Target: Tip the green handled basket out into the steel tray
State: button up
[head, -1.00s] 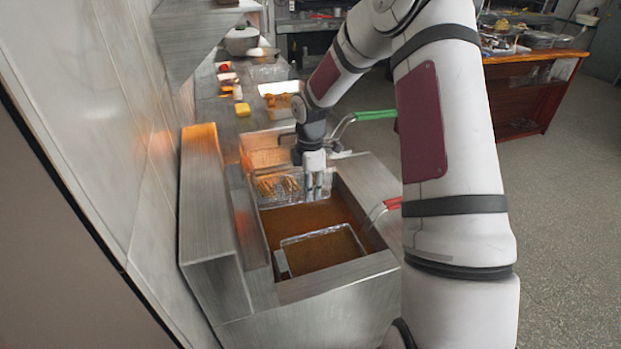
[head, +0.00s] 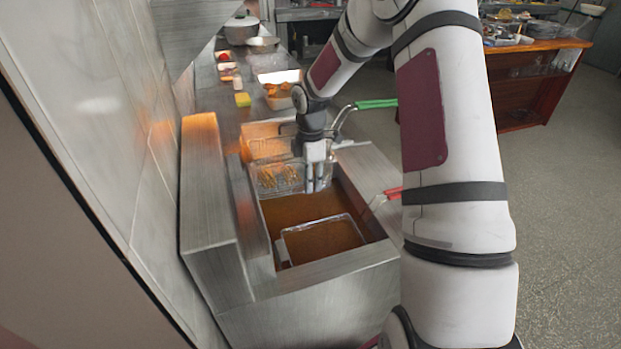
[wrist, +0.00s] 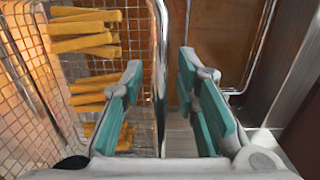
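The green handled basket (head: 290,187) is a wire mesh basket with yellow fries in it, at the far end of the fryer well. Its green handle (head: 376,104) rises to the right. The wrist view shows its mesh and fries (wrist: 88,38) at left. My gripper (head: 318,186) points down at the basket's right side. In the wrist view its teal-padded fingers (wrist: 160,85) are apart, with the basket's rim wire running between them and gaps on both sides. A shallow tray (head: 266,130), lit orange, lies just beyond the fryer; I cannot tell for sure that it is the steel tray.
A second basket (head: 322,222) with a red handle (head: 393,191) sits in the near part of the oil. The fryer's steel housing (head: 207,190) stands along the left wall. A white container of golden food (head: 278,78), a yellow block (head: 242,99) and pots (head: 242,28) are farther along the counter.

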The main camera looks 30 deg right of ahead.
notch_tip(320, 180, up, 12)
dwell(0.6)
